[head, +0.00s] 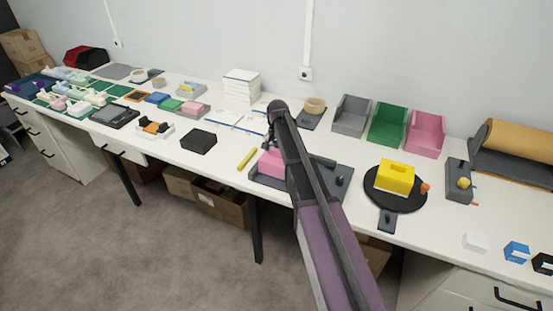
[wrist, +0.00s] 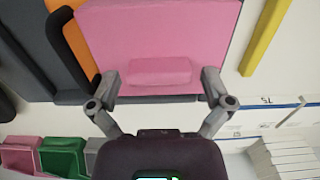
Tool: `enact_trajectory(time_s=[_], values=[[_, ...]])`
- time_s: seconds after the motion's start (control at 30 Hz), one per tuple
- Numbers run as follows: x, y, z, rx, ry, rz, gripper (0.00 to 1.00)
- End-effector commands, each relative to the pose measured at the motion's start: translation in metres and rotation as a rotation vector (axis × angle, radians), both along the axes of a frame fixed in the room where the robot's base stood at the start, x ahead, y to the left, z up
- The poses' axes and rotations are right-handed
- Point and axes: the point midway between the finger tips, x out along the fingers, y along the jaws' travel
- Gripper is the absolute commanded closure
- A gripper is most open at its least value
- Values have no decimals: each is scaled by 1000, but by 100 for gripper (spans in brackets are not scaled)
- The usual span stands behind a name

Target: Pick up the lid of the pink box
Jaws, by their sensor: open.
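The pink lid (wrist: 160,35) fills the upper middle of the wrist view, with a raised pink block-shaped handle (wrist: 160,71) near its lower edge. My gripper (wrist: 159,77) is open, with one finger on each side of the handle and a visible gap to both. I cannot tell how high the fingertips are above the lid. In the head view the pink box (head: 270,163) shows at the left end of a dark grey tray (head: 330,190), partly hidden behind my arm. The box's body under the lid is hidden in the wrist view.
A yellow bar (head: 246,159) lies left of the tray, and a black box (head: 199,141) farther left. Grey, green and pink bins (head: 425,137) stand by the wall. A yellow block (head: 395,178) sits on a black disc to the right. An orange strip (wrist: 78,45) borders the lid.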

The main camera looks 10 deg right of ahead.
Motion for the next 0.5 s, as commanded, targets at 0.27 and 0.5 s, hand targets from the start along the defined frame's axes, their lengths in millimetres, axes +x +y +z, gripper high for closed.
enact_trajectory(time_s=[0.27, 0.5], values=[[0, 0, 0, 0, 0, 0, 3], [0, 0, 0, 0, 0, 0, 68]])
